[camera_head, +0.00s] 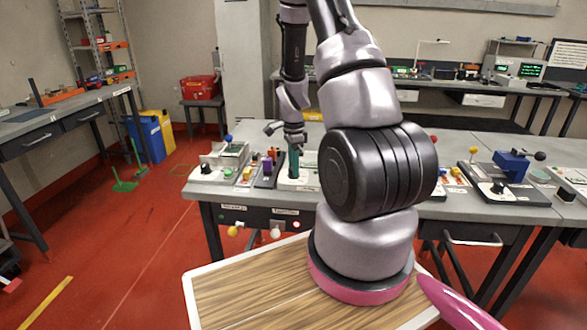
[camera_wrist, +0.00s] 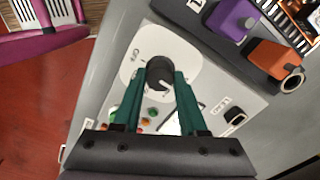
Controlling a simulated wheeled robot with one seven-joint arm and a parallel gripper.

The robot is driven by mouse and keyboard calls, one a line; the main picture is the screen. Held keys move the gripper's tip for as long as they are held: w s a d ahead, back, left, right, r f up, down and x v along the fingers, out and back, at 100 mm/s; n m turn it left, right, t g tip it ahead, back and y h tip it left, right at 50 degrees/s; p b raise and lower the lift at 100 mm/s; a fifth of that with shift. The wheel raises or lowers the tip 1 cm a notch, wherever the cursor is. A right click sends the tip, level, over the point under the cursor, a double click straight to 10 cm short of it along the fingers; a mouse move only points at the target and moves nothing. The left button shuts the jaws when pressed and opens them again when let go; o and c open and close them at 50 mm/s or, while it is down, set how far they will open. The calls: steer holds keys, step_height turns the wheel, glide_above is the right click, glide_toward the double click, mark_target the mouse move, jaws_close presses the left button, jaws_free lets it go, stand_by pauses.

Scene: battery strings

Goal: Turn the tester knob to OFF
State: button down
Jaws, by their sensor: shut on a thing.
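The tester (camera_wrist: 215,58) is a pale panel on the bench with a white round dial plate and an OFF mark at the plate's upper left in the wrist view. Its black round knob (camera_wrist: 160,74) sits in the middle of the plate, with a pale pointer mark towards its lower right. My gripper (camera_wrist: 160,82) has two green fingers, one on each side of the knob, shut on it. In the head view my gripper (camera_head: 293,172) points down at the tester (camera_head: 297,184), and the knob is hidden by the fingers.
A purple block (camera_wrist: 230,18) and an orange block (camera_wrist: 273,58) stand in a dark holder right of the tester. A black switch (camera_wrist: 234,118) is on the panel near the right finger. The bench edge (camera_wrist: 105,70) runs close by on the left.

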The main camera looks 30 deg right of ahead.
steer(key=m, duration=0.5)
